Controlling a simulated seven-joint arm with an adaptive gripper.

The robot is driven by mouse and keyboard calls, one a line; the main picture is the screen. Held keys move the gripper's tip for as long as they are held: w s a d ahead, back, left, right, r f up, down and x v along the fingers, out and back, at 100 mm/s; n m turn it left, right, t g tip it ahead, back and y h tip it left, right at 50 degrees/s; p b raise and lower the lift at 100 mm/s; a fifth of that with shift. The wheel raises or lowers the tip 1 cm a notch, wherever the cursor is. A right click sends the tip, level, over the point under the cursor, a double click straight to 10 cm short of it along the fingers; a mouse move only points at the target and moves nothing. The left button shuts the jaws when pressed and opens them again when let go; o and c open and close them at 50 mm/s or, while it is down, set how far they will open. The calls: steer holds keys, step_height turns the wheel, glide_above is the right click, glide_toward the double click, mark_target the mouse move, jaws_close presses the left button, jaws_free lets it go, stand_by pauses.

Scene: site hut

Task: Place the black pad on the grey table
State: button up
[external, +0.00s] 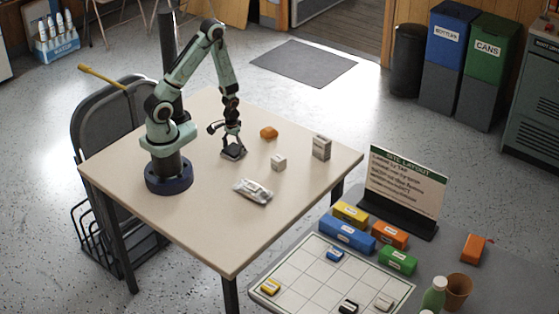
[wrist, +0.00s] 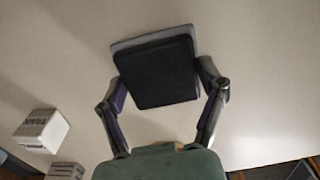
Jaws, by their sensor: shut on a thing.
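The black pad (external: 236,153) is a flat, dark, squarish piece at the cream table. My gripper (external: 232,146) points down and is shut on it. In the wrist view the black pad (wrist: 155,75) sits between the two fingers of my gripper (wrist: 162,82), with a finger against each side. A lighter grey edge shows along its far and left sides. I cannot tell whether it touches the cream table or is just above it. The grey table (external: 455,262) is at the lower right of the external view, apart from the cream table.
The cream table (external: 190,215) also holds an orange lump (external: 268,132), a small white box (external: 278,162), a grey box (external: 321,147) and a wrapped packet (external: 252,191). The grey table carries a white grid board (external: 315,272), several coloured blocks, a sign (external: 405,180) and a brown cup (external: 458,288).

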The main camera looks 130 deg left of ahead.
mark_target(234, 149)
steer(key=shift+f, duration=0.2)
steer(key=o, duration=1.2)
step_height(234, 149, up, 12)
steer(key=w+d+r+m, duration=0.3)
steer(key=d+r+m, duration=0.2)
steer(key=d, duration=0.4)
steer(key=w+d+r+m, duration=0.4)
steer(key=d+r+m, duration=0.2)
steer(key=d+m, duration=0.2)
steer(key=shift+d+y, duration=0.3)
steer(key=shift+d, duration=0.4)
steer(key=shift+o, duration=0.3)
steer(key=d+m, duration=0.1)
steer(key=s+d+r+m, duration=0.1)
steer(key=s+d+m, duration=0.1)
steer(key=d, duration=0.1)
steer(key=shift+s+r+m, duration=0.2)
steer(key=shift+r+m, duration=0.05)
steer(key=shift+m, duration=0.15)
